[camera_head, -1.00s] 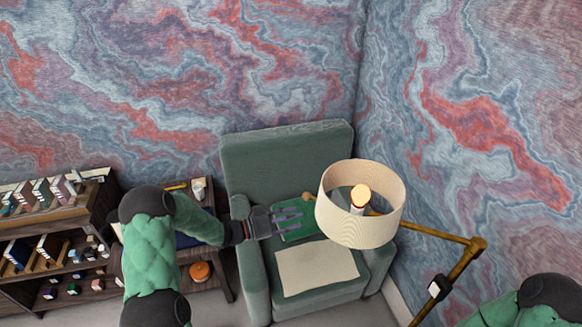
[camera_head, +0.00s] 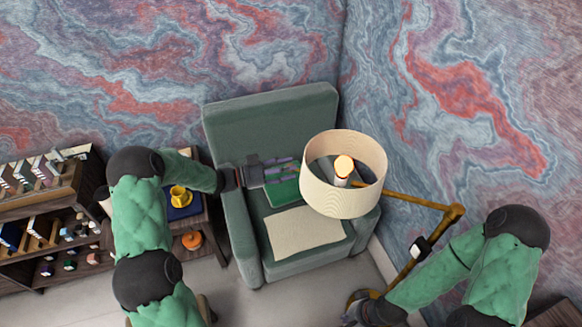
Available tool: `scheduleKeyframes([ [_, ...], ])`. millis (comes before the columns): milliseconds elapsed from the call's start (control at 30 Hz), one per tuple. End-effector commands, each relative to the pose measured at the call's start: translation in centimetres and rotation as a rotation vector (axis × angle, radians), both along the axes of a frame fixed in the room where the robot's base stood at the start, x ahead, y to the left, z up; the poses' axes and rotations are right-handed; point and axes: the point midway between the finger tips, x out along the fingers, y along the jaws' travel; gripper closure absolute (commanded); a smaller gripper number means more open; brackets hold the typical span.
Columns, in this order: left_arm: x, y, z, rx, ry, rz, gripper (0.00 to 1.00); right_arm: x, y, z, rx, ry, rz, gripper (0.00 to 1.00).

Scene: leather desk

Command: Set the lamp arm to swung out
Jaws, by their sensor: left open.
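The floor lamp has a round cream shade (camera_head: 343,197) with a lit bulb (camera_head: 343,166), hanging over the right side of the green armchair. Its brass arm (camera_head: 415,201) runs left from an elbow joint (camera_head: 454,211) atop a slanting brass pole (camera_head: 408,268). My left gripper (camera_head: 290,171) is open, just left of the shade, its fingertips close to a small tan end piece beside the shade. Whether they touch it I cannot tell. My right arm reaches in from the right across the lower pole; its wrist is at the bottom edge and its fingers cannot be made out.
The green armchair (camera_head: 270,125) holds a cream cloth (camera_head: 306,232) and a green cushion or book (camera_head: 283,193). A side table carries a yellow cup (camera_head: 180,195) on a blue book. A shelf unit (camera_head: 45,207) with small items stands at left. Marbled walls meet behind the chair.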

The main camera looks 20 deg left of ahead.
Motion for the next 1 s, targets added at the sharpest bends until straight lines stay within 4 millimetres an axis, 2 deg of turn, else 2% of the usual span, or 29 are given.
scheduleKeyframes([
  [200,0.7,-1.3,0.0,0.000,0.001,0.000,0.50,0.0,0.0,0.1,0.000,0.000,0.000,1.00],
  [467,0.7,-1.3,0.0,-0.001,0.001,0.001,0.50,0.0,0.0,0.1,0.000,0.000,0.000,1.00],
  [500,0.7,-1.3,0.0,-0.001,0.001,0.001,0.56,0.0,0.0,0.1,0.000,0.000,0.000,1.00],
  [667,0.7,-1.3,0.0,-0.001,0.001,0.001,1.00,0.0,0.0,0.1,0.000,0.000,0.000,1.00],
  [1000,0.7,-1.5,-0.1,-0.001,0.002,0.003,1.00,0.0,0.0,0.0,0.000,0.000,0.000,1.00],
])
